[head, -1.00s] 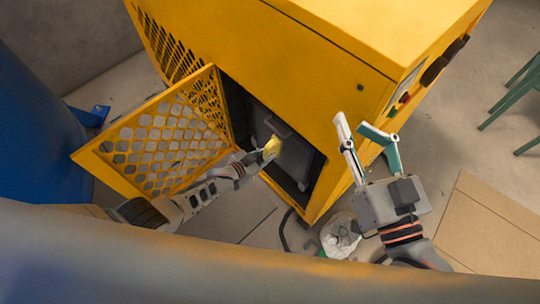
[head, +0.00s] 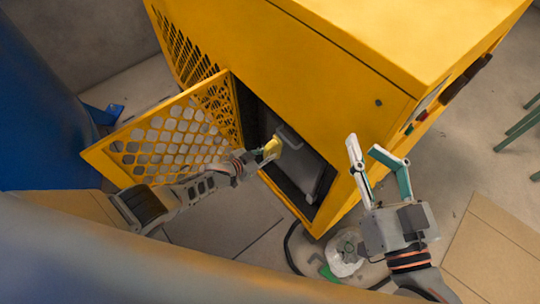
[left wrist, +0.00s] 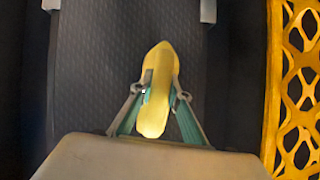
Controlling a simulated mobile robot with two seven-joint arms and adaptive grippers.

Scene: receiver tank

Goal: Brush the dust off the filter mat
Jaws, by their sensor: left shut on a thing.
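The filter mat (head: 296,163) is a dark grey panel inside the opening of a yellow cabinet. In the left wrist view the mat (left wrist: 115,60) shows a textured surface, with no clearly visible dust. My left gripper (head: 264,156) is shut on a yellow brush (head: 272,147) in front of the mat. In the left wrist view the brush (left wrist: 157,90) is a long yellow body between the teal fingers; its bristles are not clearly seen, and I cannot tell if it touches the mat. My right gripper (head: 377,152) is open and empty, outside the cabinet to the right.
The yellow cabinet (head: 330,70) has a perforated door (head: 165,140) swung open at left of the opening, close to my left arm. A blue tank (head: 35,120) stands at far left. A clear bag (head: 345,252) and a dark hose (head: 290,250) lie on the floor below.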

